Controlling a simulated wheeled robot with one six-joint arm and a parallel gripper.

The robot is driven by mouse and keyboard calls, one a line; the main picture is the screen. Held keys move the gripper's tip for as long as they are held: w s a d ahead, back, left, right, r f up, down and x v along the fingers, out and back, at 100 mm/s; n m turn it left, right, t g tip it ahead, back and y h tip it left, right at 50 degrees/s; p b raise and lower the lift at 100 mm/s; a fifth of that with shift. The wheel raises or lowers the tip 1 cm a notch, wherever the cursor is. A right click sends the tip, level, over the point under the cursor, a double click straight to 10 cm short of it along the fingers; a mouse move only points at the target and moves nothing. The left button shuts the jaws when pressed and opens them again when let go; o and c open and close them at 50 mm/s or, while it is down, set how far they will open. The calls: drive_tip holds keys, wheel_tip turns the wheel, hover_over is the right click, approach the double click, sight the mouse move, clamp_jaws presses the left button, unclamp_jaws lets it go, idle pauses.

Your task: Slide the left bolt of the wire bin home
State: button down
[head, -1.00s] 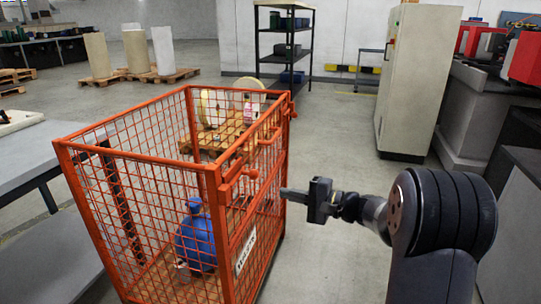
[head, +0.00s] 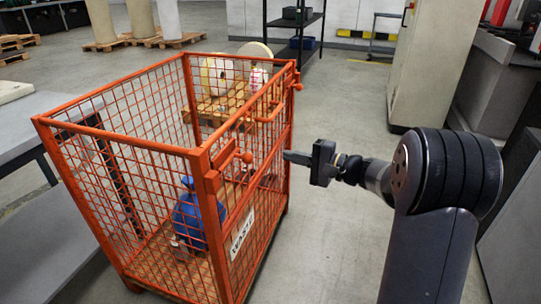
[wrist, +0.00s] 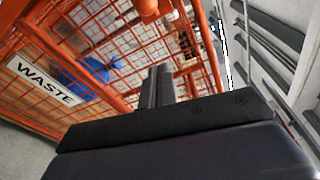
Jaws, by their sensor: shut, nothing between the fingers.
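The orange wire bin (head: 122,146) stands left of centre in the head view, its front panel facing my arm. Its left bolt (head: 247,157), with a round orange knob, is at the top left of that panel. A ball-shaped orange knob (wrist: 148,8), likely this bolt's, shows at the top edge of the wrist view. How far the bolt is slid cannot be told. My gripper (head: 286,156) is shut and empty, just right of the knob in the picture and apart from it. Its fingers (wrist: 157,86) point at the mesh in the wrist view.
A second knob (head: 298,87) sits at the panel's far right corner, with a handle (head: 268,113) between. A grey table (head: 25,143) stands left. Floor is clear between bin and cabinet (head: 432,62).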

sight(243, 157)
drive_tip(key=r+x, duration=0.1)
drive_tip(key=x, duration=0.9)
drive_tip(key=shift+s+a+f+b, duration=0.15)
drive_tip(key=shift+s+b, duration=0.3)
drive_tip(key=shift+s, duration=1.6)
drive_tip(key=shift+s, duration=0.1)
drive_tip(key=shift+s+a+b, duration=0.3)
drive_tip(key=shift+s+b, duration=0.35)
drive_tip(key=shift+s, duration=0.1)
drive_tip(key=shift+s+a+b, duration=0.3)
drive_tip(key=shift+s+b, duration=0.4)
drive_tip(key=shift+s, duration=0.1)
drive_tip(key=shift+s+a+b, duration=0.3)
drive_tip(key=shift+s+b, duration=0.35)
drive_tip(key=shift+s, duration=0.1)
